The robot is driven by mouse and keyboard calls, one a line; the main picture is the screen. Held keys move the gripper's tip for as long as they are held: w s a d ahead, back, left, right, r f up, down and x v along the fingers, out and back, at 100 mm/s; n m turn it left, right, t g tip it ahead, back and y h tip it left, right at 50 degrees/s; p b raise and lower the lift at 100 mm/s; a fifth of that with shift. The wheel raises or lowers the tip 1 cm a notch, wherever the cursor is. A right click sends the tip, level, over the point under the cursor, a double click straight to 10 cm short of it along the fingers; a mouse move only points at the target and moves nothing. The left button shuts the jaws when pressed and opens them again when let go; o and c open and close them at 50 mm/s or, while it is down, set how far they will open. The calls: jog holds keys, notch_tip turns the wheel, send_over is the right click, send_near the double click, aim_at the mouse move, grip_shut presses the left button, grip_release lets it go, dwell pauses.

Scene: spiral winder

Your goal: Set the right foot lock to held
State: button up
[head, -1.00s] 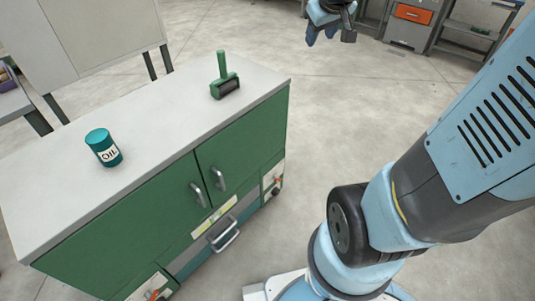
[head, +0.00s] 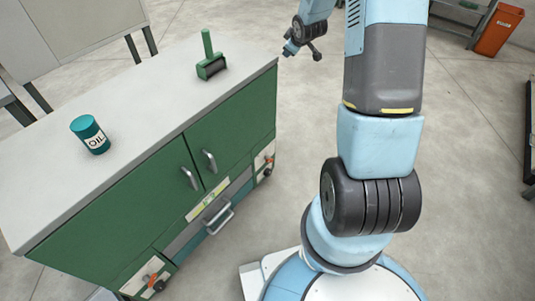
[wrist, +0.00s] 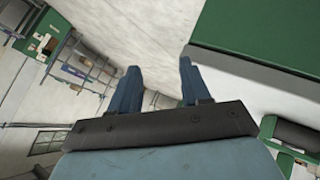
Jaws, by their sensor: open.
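The right foot lock (head: 266,163) is a small red-orange lever on a pale plate, low at the right end of the green cabinet (head: 245,132). Its exact lever position is too small to tell. A similar left foot lock (head: 150,280) sits low at the cabinet's left end. My gripper (head: 287,49) is near the right far corner of the worktop, well above and apart from the right foot lock. In the wrist view its two blue fingers (wrist: 160,85) are spread with nothing between them. No foot lock can be made out in that view.
On the worktop (head: 150,90) stand a teal oil can (head: 90,135) and a green roller tool (head: 210,62). The cabinet front has two door handles and a drawer handle (head: 218,218). An orange bin (head: 497,32) stands far right.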

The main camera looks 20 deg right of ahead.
jog(key=w+d+f+n+t+y, duration=0.1)
jog(key=w+f+n+y, duration=0.15)
jog(key=f, duration=1.45)
jog(key=n+t+y, duration=0.2)
jog(key=t+y, duration=0.1)
jog(key=t, duration=0.1)
send_near(269, 161)
jog(key=x, duration=1.1)
jog(key=shift+s+f, duration=0.1)
grip_shut()
jog(key=shift+s+a, duration=0.1)
jog(key=shift+a, duration=0.15)
jog(key=shift+d, duration=0.1)
